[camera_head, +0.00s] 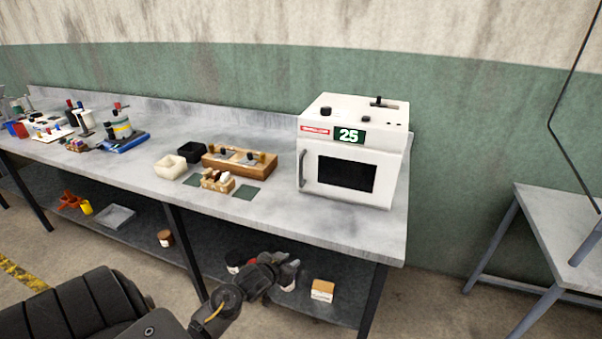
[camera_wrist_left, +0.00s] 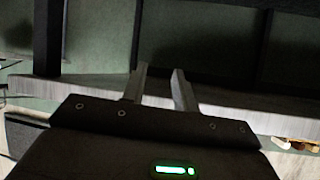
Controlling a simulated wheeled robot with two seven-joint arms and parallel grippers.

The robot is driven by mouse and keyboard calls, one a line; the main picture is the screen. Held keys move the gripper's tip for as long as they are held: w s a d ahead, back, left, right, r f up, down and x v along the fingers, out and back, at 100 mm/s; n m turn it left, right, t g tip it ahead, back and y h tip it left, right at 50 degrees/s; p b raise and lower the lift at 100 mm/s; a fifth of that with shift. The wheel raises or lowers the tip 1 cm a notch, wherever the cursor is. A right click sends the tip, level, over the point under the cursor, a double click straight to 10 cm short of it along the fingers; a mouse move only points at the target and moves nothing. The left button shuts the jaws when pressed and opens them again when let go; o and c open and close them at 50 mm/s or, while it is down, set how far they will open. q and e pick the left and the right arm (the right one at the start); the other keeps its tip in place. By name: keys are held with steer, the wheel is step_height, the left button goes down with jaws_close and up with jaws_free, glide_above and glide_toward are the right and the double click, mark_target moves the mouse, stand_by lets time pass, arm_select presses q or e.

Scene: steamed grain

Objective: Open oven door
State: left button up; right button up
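The white oven (camera_head: 350,150) stands on the right end of the grey workbench. Its door (camera_head: 346,172) looks shut, with a dark window and a vertical handle (camera_head: 302,168) on the door's left side. A display on its front reads 25. My left gripper (camera_head: 292,268) is in front of the bench, below the level of its top, and well short of the oven. In the left wrist view the two fingers of my left gripper (camera_wrist_left: 158,85) stand apart with nothing between them. The oven does not show clearly in that view. My right gripper is not in view.
The workbench (camera_head: 140,185) has a front edge and legs close to my left arm. A wooden block rack (camera_head: 240,163), a white bin (camera_head: 170,167) and a black bin (camera_head: 191,151) stand left of the oven. A small box (camera_head: 322,290) lies on the lower shelf. Another table (camera_head: 560,225) stands at right.

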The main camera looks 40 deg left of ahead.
arm_select(q)
step_height(320, 180, up, 10)
steer(key=w+a+f+t, duration=0.1)
steer(key=w+t, duration=0.1)
steer(key=t+p, duration=0.1)
steer(key=t, duration=0.3)
glide_toward(300, 168)
steer(key=shift+n+y, duration=0.4)
steer(key=w, duration=0.3)
steer(key=w+p, duration=0.1)
steer(key=w, duration=0.3)
steer(key=w+a, duration=0.1)
steer(key=w, duration=0.2)
steer(key=shift+w+a+p, duration=0.1)
steer(key=shift+w+p, duration=0.2)
steer(key=shift+p, duration=0.1)
jaws_close()
